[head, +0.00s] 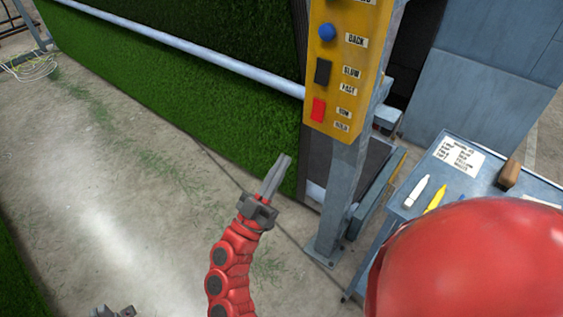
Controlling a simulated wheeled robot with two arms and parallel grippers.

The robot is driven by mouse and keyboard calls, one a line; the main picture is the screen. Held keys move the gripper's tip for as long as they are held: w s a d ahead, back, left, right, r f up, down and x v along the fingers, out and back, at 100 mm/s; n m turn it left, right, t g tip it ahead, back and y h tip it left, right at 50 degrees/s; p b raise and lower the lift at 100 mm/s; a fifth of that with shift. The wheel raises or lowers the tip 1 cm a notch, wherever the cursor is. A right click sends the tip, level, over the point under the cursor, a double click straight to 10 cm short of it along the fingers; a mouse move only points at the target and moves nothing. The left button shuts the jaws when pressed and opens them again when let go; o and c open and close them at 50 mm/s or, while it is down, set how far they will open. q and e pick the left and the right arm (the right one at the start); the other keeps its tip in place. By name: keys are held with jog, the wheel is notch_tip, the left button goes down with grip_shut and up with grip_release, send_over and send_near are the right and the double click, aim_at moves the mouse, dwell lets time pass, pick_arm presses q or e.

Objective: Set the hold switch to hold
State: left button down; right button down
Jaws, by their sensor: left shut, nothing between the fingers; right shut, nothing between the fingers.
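The hold switch (318,110) is a red rocker low on the yellow control panel (345,65). The label beside its upper end seems to read RUN, and the one below reads HOLD. I cannot tell which way the rocker is tipped. My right gripper (286,158) is shut and empty, its fingers pointing up toward the panel. It is below and left of the switch in the picture and looks apart from it. My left gripper (115,311) shows only in part at the bottom edge, left of the right one, with nothing seen in it.
Above the switch are a black rocker (323,72) and a blue button (327,32). The panel sits on a grey post (341,190). A blue-grey table (470,185) with markers, a card and a brown block stands at right.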

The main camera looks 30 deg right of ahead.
aim_at(316, 114)
jog(key=p+x, duration=0.1)
jog(key=x, duration=0.2)
jog(key=f+x, duration=0.1)
jog(key=x, duration=0.2)
jog(key=d+p+x, duration=0.1)
jog(key=x, duration=0.2)
jog(key=shift+w+d+f+p, duration=0.1)
jog(key=shift+w+f+p, duration=0.05)
jog(key=shift+p, duration=0.15)
jog(key=shift+w+d+f, duration=0.2)
jog(key=shift+w+d, duration=0.05)
jog(key=shift+d, duration=0.3)
